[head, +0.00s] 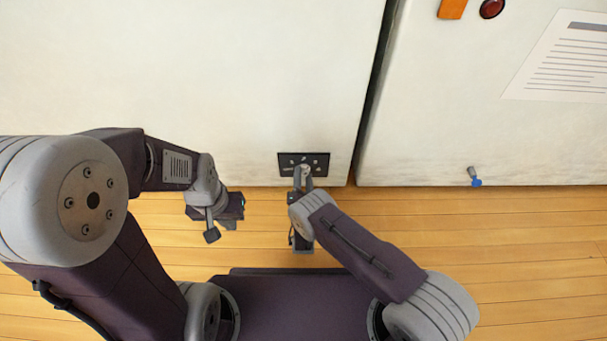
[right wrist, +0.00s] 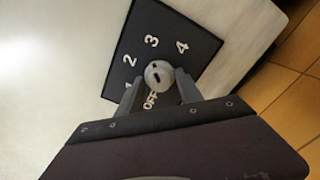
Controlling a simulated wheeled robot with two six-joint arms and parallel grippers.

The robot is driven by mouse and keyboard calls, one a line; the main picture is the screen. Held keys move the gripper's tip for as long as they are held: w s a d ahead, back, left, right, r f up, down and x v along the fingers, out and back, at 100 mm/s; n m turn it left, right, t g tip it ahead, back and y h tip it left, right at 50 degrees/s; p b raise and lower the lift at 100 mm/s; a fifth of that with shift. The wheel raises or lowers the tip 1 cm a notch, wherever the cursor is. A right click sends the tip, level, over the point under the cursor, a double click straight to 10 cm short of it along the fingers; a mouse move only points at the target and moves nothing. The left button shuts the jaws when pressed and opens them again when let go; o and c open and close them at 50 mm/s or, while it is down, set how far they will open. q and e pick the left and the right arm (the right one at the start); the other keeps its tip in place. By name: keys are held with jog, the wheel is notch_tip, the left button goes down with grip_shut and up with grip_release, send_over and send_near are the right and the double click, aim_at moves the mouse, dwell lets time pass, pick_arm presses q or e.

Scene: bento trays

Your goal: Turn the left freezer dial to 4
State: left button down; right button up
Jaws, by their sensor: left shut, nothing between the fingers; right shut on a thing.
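The left freezer dial is a round pale knob (right wrist: 158,74) on a black panel (right wrist: 190,30) marked OFF, 1, 2, 3 and 4. A short dark mark shows on the knob's face; which number it points to is unclear. The panel also shows in the head view (head: 289,158), low on the left freezer (head: 200,70). My right gripper (head: 304,172) is shut on the knob, one finger on each side, and it also shows in the right wrist view (right wrist: 158,84). My left gripper (head: 220,231) is shut and empty, left of the panel and away from the freezer.
A second white freezer (head: 430,120) stands to the right across a dark narrow gap. It bears a paper sheet (head: 565,60), a red round part (head: 491,8), an orange part (head: 452,8) and a small blue-tipped piece (head: 475,180). The wooden floor (head: 540,240) is clear at right.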

jog(key=m+p, duration=0.2)
jog(key=m, duration=0.4)
jog(key=shift+r+p, duration=0.1)
jog(key=shift+p, duration=0.3)
pick_arm(q)
notch_tip(320, 180, up, 5)
jog(key=shift+p, duration=0.95)
pick_arm(e)
jog(key=m, duration=0.5)
jog(key=shift+m, duration=0.4)
jog(key=o, duration=1.1)
